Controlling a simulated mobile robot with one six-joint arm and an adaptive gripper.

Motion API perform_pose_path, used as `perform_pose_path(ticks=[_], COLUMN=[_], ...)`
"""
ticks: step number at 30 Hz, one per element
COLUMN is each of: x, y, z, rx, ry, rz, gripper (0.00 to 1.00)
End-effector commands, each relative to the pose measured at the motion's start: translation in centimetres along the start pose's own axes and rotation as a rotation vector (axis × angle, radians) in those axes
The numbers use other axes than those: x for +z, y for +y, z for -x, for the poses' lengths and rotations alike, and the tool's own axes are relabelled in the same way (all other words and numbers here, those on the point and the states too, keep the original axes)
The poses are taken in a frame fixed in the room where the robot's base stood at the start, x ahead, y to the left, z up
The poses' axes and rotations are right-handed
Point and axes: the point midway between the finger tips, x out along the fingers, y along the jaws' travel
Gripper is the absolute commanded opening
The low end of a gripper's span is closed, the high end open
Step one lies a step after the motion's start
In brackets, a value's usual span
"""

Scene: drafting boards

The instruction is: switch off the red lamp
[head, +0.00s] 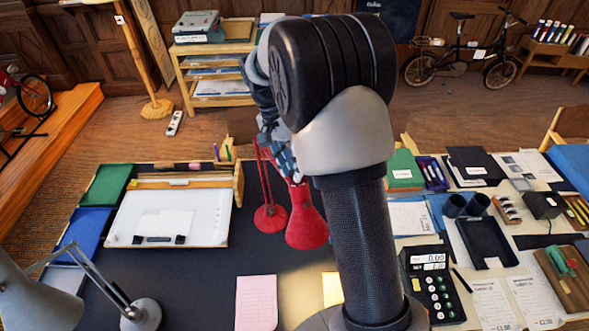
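The red lamp (306,230) stands on the dark desk mat just left of my arm. Its shade hangs down on the right, and its round base (269,218) and thin red arm show to the left. No clear glow shows under the shade, so I cannot tell if it is lit. No switch can be made out. My gripper (283,160) is at the upper part of the lamp, partly hidden behind my arm. Its fingers are small and overlap the lamp in the picture. I cannot tell whether they touch it or are open.
A grey lamp (140,316) stands at the front left. A drawing board (210,215) lies left of the red lamp. Pink paper (256,303) lies in front. A calculator (434,285) and a black tray (487,243) are at the right. Bare mat (205,275) lies between board and pink paper.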

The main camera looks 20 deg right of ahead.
Motion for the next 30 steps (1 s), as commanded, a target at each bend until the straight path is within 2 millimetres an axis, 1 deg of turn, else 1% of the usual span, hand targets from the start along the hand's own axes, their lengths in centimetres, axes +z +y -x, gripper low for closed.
perform_pose_path(ticks=[1, 3, 6, 15, 27, 30], x=[0.0, 0.0, 0.0, 0.0, 0.0, 0.0], y=[0.0, 0.0, 0.0, 0.0, 0.0, 0.0], z=[-0.7, -1.3, -1.7, -1.9, -1.9, -1.9], rx=[0.001, 0.002, -0.001, -0.001, 0.0, -0.001], ry=[-0.001, -0.001, 0.001, 0.001, 0.001, 0.001], rz=[0.0, 0.0, 0.0, 0.0, 0.0, 0.0], gripper=[0.26, 0.26, 0.26, 0.26, 0.0, 0.0])
